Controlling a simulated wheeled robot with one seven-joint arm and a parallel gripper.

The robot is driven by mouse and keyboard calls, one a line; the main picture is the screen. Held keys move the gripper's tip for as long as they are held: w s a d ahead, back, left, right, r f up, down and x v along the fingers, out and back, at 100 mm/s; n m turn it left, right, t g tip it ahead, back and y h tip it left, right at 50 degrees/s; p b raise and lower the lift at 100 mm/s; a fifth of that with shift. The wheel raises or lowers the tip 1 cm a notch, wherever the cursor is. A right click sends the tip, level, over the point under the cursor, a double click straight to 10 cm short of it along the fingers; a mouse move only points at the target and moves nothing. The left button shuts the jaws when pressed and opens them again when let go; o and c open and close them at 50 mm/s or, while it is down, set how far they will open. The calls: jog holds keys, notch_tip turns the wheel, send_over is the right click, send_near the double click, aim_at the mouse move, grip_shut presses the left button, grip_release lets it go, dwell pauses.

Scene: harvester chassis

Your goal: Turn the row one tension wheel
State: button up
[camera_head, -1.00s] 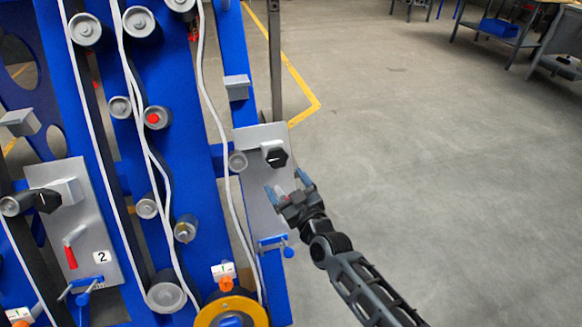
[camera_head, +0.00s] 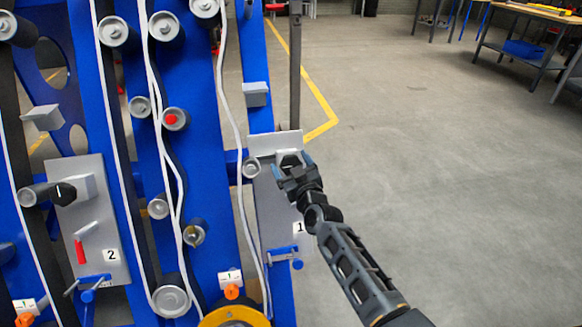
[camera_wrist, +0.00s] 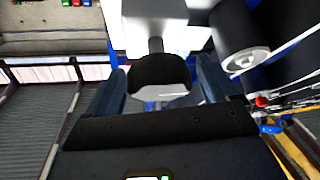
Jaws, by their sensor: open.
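The row one tension wheel is a black knob (camera_wrist: 160,71) on a short grey shaft coming out of a pale block in the wrist view. In the head view it sits at the top of the grey plate (camera_head: 273,212) labelled 1, mostly hidden behind my gripper (camera_head: 292,167). My gripper is open. In the wrist view its two blue-grey fingers (camera_wrist: 160,88) stand on either side of the knob, with a visible gap at each side. The knob appears to lie between the fingers; I cannot tell how deep.
A grey roller (camera_head: 252,168) sticks out just left of the wheel, and also shows close to the right finger in the wrist view (camera_wrist: 240,45). A similar plate labelled 2 (camera_head: 100,215) with its own black knob stands further left. Open floor (camera_head: 450,190) lies to the right.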

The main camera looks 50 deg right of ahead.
jog(key=c, duration=1)
jog(key=shift+o, duration=0.2)
jog(key=shift+r, duration=0.1)
jog(key=shift+r+p, duration=0.1)
jog(key=shift+p, duration=0.4)
jog(key=shift+r+m+g+h+p, duration=0.15)
jog(key=shift+m+g+h+p, duration=0.2)
jog(key=shift+m+p, duration=0.5)
jog(key=m+h+p, duration=0.1)
jog(key=p, duration=0.1)
jog(key=m+p, duration=0.1)
jog(key=p, duration=0.1)
jog(key=shift+w+a+r+m+g+h, duration=0.1)
jog(key=shift+m+g+h, duration=0.15)
jog(key=shift+h, duration=0.1)
jog(key=m+g+h+p, duration=0.1)
jog(key=m, duration=0.1)
jog(key=m+h+p, duration=0.1)
jog(key=m+p, duration=0.1)
jog(key=m, duration=0.1)
jog(key=shift+f+g, duration=0.2)
jog(key=shift+g, duration=0.2)
jog(key=shift+f+m+g+h+p, duration=0.1)
jog(key=shift+m+g+h+p, duration=0.5)
jog(key=shift+m, duration=0.75)
jog(key=shift+f+m+g+h+p, duration=0.1)
jog(key=shift+m+g+h+p, duration=0.15)
jog(key=shift+m+g, duration=0.85)
jog(key=shift+m, duration=0.45)
